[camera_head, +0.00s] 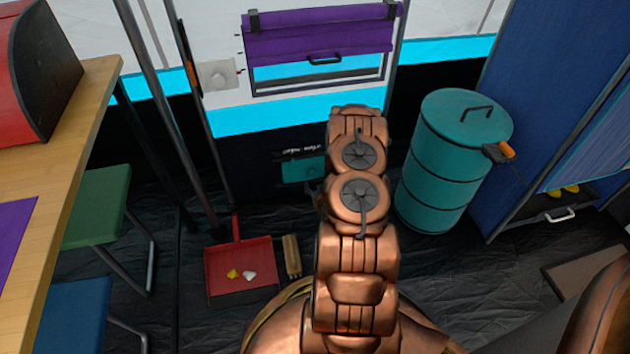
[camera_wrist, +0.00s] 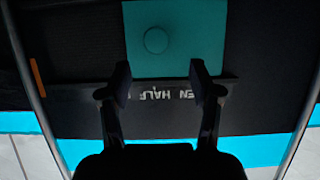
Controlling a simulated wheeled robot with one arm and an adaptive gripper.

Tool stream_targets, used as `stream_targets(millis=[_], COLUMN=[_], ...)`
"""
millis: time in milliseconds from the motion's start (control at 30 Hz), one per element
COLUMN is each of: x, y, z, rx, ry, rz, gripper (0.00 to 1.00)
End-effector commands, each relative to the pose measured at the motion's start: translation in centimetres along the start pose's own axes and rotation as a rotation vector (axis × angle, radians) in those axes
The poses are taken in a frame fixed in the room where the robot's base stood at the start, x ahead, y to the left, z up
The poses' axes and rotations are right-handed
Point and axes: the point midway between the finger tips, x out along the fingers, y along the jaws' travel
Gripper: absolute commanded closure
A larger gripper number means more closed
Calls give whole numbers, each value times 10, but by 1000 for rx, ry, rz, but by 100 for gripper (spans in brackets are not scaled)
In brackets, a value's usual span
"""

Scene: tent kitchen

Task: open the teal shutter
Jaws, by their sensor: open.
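The teal shutter (camera_head: 303,170) is a small flat panel low on the dark wall, partly hidden by my arm in the camera_head view. In the camera_wrist view the teal shutter (camera_wrist: 190,50) fills the top middle and has a round teal knob (camera_wrist: 156,40). A dark strip with white lettering (camera_wrist: 175,95) runs along its edge; the word HALF is readable and my fingers cover part of the strip. My gripper (camera_wrist: 160,80) is open and empty, its fingertips apart over the strip and the shutter's near edge. I cannot tell whether it touches.
A purple roller blind (camera_head: 320,35) with a dark handle hangs above. A teal drum (camera_head: 455,150) stands at right. A red dustpan (camera_head: 225,285) and small wooden brush (camera_head: 292,256) lie on the floor. A wooden table (camera_head: 75,150) and stools (camera_head: 95,205) are at left.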

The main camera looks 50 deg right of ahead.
Motion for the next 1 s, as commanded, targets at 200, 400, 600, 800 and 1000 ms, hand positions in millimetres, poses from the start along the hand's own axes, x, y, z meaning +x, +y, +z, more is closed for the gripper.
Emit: stream_targets(millis=[200,400,600,800,1000], x=[-22,-29,-29,-29,-29], y=[0,0,0,0,0], z=[-1,0,0,0,-1], rx=[0,-1,-1,-1,-1], ry=[2,1,1,1,1], rz=[1,0,0,0,0], gripper=[36,36,36,36,36])
